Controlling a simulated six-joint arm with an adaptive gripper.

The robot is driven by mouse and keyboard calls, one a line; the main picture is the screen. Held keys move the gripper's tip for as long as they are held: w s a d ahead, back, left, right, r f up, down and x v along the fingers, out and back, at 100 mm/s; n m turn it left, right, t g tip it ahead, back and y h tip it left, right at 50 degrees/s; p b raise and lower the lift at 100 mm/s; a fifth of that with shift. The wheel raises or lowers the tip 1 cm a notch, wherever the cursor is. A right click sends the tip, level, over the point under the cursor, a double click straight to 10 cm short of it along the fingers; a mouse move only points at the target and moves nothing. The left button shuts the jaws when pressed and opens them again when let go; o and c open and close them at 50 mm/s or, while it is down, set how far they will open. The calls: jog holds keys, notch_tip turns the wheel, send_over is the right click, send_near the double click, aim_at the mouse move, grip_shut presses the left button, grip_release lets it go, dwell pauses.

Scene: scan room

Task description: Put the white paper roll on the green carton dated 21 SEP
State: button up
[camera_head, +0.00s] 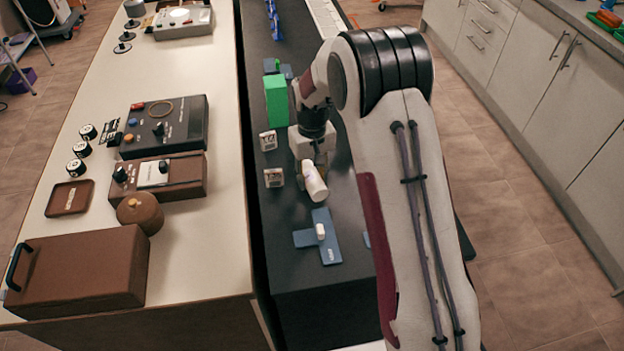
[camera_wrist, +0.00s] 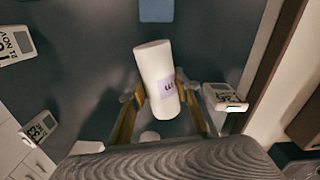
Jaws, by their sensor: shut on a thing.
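The white paper roll (camera_head: 314,184) is in my gripper (camera_head: 312,168), tilted, above the dark bench. In the wrist view the white roll (camera_wrist: 153,62), with a pale purple label, sits between the two tan fingers of my gripper (camera_wrist: 161,93), which are shut on it. A bright green carton (camera_head: 277,99) stands on the bench, beyond my gripper and to its left in the head view. No date can be read on it there, and I cannot make it out in the wrist view.
Small white blocks with dark print (camera_head: 268,141) (camera_head: 273,178) stand left of my gripper. In the wrist view, one printed block (camera_wrist: 18,45) reads 21 NOV. A cream counter (camera_head: 222,230) with devices runs along the left.

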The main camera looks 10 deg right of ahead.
aim_at(312, 174)
jog(key=shift+r, duration=0.2)
notch_tip(312, 174, up, 7)
jog(key=shift+f, duration=0.1)
jog(key=s, duration=1.8)
dwell(0.3)
jog(key=shift+f, duration=0.1)
dwell(0.7)
